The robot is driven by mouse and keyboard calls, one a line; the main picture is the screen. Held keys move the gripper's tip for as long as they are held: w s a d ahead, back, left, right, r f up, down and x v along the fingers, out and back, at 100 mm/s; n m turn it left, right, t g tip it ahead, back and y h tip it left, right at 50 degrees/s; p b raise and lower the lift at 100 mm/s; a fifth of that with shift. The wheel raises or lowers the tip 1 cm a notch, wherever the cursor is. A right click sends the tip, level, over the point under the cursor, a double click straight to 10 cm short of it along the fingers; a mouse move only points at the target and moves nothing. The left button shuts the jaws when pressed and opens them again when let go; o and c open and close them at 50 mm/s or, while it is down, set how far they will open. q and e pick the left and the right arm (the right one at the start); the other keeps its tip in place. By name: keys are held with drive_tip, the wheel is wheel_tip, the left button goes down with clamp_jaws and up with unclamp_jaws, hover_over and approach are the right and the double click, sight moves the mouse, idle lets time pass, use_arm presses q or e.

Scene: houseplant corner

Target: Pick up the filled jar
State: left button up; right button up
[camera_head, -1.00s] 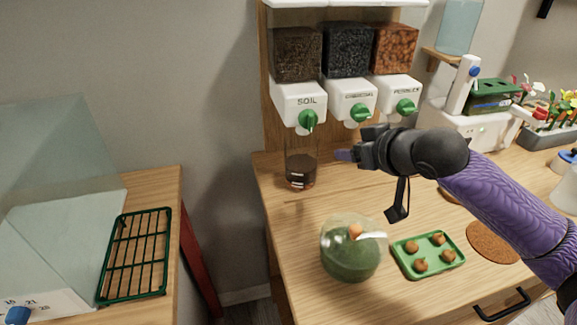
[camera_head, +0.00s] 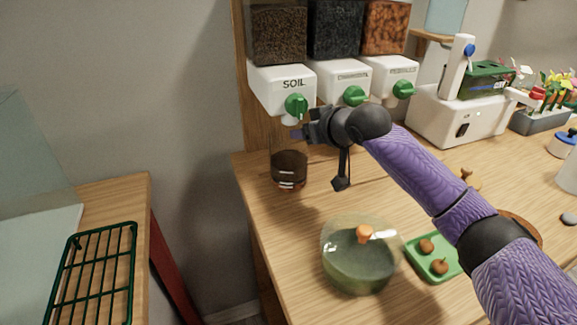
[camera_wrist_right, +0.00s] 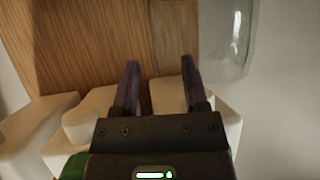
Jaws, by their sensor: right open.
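The filled jar (camera_head: 289,172) is clear glass with dark brown soil in its lower part. It stands upright on the wooden counter at the left in the head view, below the SOIL dispenser. My right gripper (camera_head: 299,134) is open, reaching in from the right at the height of the jar's upper part. Its purple fingertips appear at the jar's upper right edge; I cannot tell whether they touch. In the wrist view the two fingers (camera_wrist_right: 161,85) are apart with nothing between them. A clear glass vessel (camera_wrist_right: 226,45) shows upper right there; I cannot tell whether it is the jar.
White dispensers with green knobs (camera_head: 296,106) hang just above the gripper. A lidded glass bowl (camera_head: 345,268) and a green tray (camera_head: 428,268) stand on the counter (camera_head: 262,195) nearer me. A gap separates the counter from a left table with a green rack (camera_head: 92,290).

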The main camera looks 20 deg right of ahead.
clamp_jaws()
drive_tip(key=shift+f, duration=0.1)
idle(0.4)
drive_tip(key=shift+s, duration=0.1)
idle(0.7)
